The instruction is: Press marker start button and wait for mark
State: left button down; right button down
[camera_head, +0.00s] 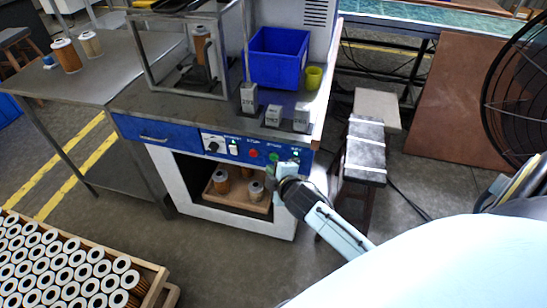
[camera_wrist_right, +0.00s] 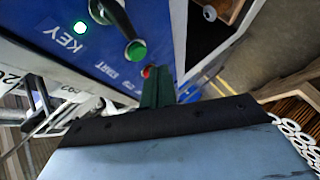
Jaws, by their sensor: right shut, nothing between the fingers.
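The marker machine's blue control panel (camera_head: 170,134) carries a row of controls. A green button (camera_wrist_right: 136,50) sits beside the START lettering in the right wrist view, and a red button (camera_head: 253,153) is left of it in the head view. A lit green lamp (camera_wrist_right: 80,28) is by the KEY label. My right gripper (camera_head: 284,170) is shut and empty, low in front of the panel's right part. Its green fingers (camera_wrist_right: 157,88) point at the panel close to the red and green buttons; I cannot tell whether they touch it. My left gripper is not in view.
A cartridge (camera_head: 201,46) stands in the machine's frame. A blue bin (camera_head: 277,57), a yellow-green cup (camera_head: 313,77) and labelled grey blocks (camera_head: 249,97) are on top. A tray (camera_head: 250,204) with cartridges sits in the opening below. A crate of cartridges (camera_head: 148,272) is lower left.

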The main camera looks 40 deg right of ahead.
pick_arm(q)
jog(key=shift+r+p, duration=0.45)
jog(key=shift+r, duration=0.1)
pick_arm(e)
jog(key=s+a, duration=0.2)
jog(key=a, duration=0.1)
jog(key=shift+s, duration=0.3)
